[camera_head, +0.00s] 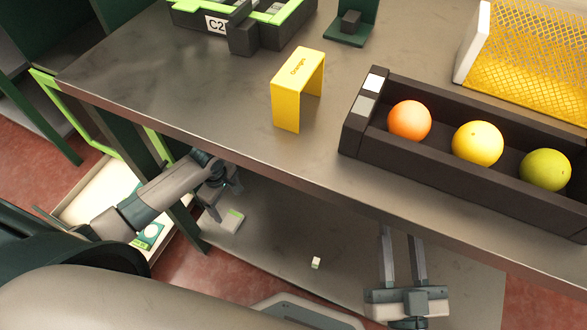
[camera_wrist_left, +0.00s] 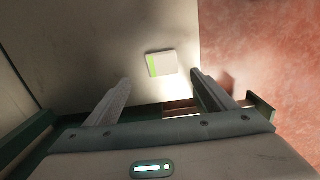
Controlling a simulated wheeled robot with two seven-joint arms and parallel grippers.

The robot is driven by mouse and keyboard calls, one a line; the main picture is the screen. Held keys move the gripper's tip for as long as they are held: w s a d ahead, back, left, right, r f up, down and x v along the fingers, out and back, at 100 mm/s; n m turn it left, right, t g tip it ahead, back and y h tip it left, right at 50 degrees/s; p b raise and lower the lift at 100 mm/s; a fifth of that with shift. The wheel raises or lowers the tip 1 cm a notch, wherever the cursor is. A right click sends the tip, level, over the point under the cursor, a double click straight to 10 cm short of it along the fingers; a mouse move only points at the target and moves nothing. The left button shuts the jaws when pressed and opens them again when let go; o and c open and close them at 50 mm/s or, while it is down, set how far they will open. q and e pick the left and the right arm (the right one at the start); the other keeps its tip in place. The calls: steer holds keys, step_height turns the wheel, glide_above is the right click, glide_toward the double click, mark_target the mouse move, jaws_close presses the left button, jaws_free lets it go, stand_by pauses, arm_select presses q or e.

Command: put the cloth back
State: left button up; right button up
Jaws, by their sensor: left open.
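A small flat white square with a green stripe along one edge, which looks like the folded cloth (camera_head: 232,221), lies on the lower grey shelf (camera_head: 275,235) under the table. It also shows in the left wrist view (camera_wrist_left: 162,63), beyond my fingertips and apart from them. My left gripper (camera_head: 226,200) is open and empty, just above and behind the cloth in the head view; its two spread fingers show in the left wrist view (camera_wrist_left: 161,98). My right gripper (camera_head: 402,258) stands at the lower right, fingers apart, with nothing seen between them.
The table (camera_head: 220,110) overhangs the shelf. On it are a black trough (camera_head: 455,180) with three fruits, a yellow sign stand (camera_head: 286,105), a C2 crate (camera_head: 216,24) and a yellow mesh basket (camera_head: 530,60). A small white cube (camera_head: 316,262) lies on the shelf. A pale tray (camera_head: 95,195) is at left.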

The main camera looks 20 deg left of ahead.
arm_select(q)
steer(key=d+r+m+t+h, duration=0.35)
steer(key=d+m, duration=0.25)
steer(key=d, duration=0.5)
steer(key=d+r+m+t+h, duration=0.25)
steer(key=d+m+t, duration=0.25)
steer(key=d, duration=0.7)
steer(key=s+d+r+m+t, duration=0.2)
steer(key=r+m+t, duration=0.1)
steer(key=r, duration=0.6)
steer(key=s+d+r+m+t+h, duration=0.1)
steer(key=s+d+r+m+t, duration=0.1)
steer(key=r, duration=0.8)
steer(key=s+d+r+m+t, duration=0.1)
steer(key=s+r+m+t, duration=0.2)
steer(key=r, duration=0.7)
steer(key=s+t, duration=0.1)
steer(key=t, duration=0.1)
steer(key=shift+s+d+m+t, duration=0.15)
steer(key=shift+d+m+t, duration=0.2)
steer(key=shift+d+m, duration=0.05)
steer(key=shift+f, duration=0.1)
